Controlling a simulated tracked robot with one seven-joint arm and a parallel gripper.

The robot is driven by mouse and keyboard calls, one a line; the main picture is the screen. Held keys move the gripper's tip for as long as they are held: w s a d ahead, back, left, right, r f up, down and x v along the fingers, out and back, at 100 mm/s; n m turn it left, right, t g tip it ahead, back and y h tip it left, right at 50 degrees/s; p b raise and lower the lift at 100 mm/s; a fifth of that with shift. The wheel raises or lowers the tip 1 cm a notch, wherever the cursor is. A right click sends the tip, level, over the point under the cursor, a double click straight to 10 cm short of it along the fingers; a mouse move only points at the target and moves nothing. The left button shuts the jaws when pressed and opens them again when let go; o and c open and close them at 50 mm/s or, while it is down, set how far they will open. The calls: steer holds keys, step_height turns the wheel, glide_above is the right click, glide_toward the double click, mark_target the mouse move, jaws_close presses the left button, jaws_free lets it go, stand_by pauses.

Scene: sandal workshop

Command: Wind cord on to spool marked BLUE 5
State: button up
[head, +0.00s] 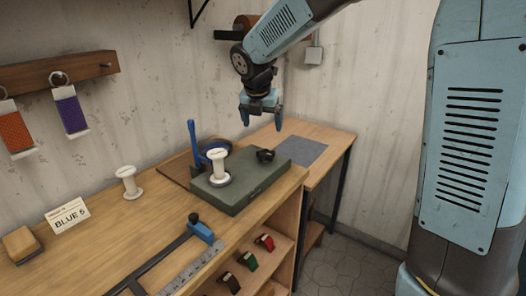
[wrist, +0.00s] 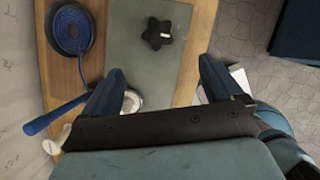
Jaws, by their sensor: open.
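A card reading BLUE 5 (head: 68,215) stands on the wooden bench, with a bare white spool (head: 129,183) upright behind it. A second bare white spool (head: 217,165) stands on a grey-green block (head: 245,188); in the wrist view a finger partly hides it. A black star-shaped knob (head: 265,155) lies on the block and also shows in the wrist view (wrist: 157,33). A coil of blue cord (wrist: 70,28) lies beside the block, near an upright blue handle (head: 193,140). My gripper (head: 262,118) is open and empty, above the block.
A blue-ended clamp and steel ruler (head: 190,270) lie along the bench front. A tan block (head: 20,245) is at the left. Orange (head: 14,132) and purple (head: 72,115) straps hang on the wall rail. Coloured bundles (head: 249,260) sit on the shelf below. A side table holds a grey mat (head: 302,150).

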mark_target(264, 153)
steer(key=shift+n, duration=0.3)
steer(key=x, duration=1.4)
steer(key=shift+w+a, duration=0.15)
steer(key=shift+a, duration=0.1)
steer(key=c, duration=1)
steer(key=shift+a, duration=0.2)
steer(key=shift+c, duration=0.2)
steer(key=shift+d, duration=0.1)
